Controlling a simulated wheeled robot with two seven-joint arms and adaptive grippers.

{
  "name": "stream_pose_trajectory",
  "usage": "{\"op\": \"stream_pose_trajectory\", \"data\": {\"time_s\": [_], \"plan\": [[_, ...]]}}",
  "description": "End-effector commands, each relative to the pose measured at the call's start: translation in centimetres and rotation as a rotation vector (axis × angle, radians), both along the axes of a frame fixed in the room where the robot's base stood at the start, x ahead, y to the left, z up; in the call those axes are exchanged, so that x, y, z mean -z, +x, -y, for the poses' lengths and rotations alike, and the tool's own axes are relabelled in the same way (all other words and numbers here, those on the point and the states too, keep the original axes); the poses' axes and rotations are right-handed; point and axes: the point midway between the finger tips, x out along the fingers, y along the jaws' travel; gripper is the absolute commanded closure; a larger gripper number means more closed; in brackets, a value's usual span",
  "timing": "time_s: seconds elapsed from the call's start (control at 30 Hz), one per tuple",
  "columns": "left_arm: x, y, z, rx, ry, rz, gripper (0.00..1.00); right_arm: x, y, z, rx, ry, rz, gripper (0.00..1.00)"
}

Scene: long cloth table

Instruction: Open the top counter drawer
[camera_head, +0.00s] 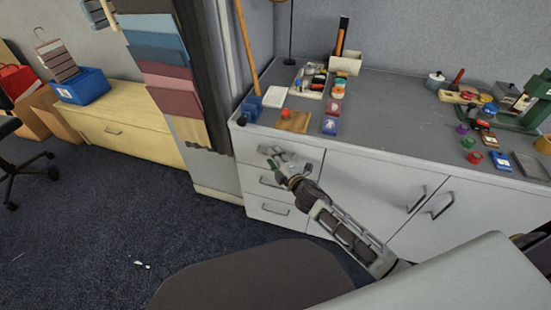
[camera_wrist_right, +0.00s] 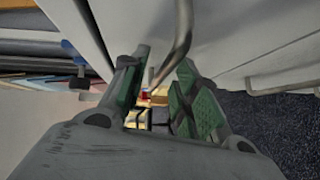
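The top counter drawer (camera_head: 247,146) is the upper of several stacked white drawers at the left end of the grey-topped counter. Its front looks flush with the counter. My right gripper (camera_head: 274,163) is at this drawer's handle (camera_head: 284,152) and partly covers it. In the right wrist view the gripper (camera_wrist_right: 160,98) is open, its two green-padded fingers apart. The bent metal handle (camera_wrist_right: 180,45) reaches down into the space between them. I cannot tell whether either finger touches it. My left gripper is not in view.
The counter top (camera_head: 385,110) holds small boxes, jars and tools. Lower drawers (camera_head: 270,210) and cupboard doors with handles (camera_head: 440,204) are beside and below my right gripper. A low wooden cabinet (camera_head: 125,132) stands at left. The carpet (camera_head: 100,215) in front is mostly clear.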

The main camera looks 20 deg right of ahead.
Motion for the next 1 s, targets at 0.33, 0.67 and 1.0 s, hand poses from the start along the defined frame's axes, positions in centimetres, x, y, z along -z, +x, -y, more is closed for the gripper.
{"op": "stream_pose_trajectory", "data": {"time_s": [0.33,0.67,1.0], "plan": [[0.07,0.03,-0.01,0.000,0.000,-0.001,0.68,-0.01,-0.01,0.00,0.000,0.000,0.000,0.98],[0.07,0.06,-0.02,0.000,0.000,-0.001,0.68,0.04,-0.03,0.01,0.000,0.000,-0.001,1.00],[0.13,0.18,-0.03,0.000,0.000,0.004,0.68,0.11,-0.42,-0.22,0.001,-0.001,-0.002,1.00]]}}
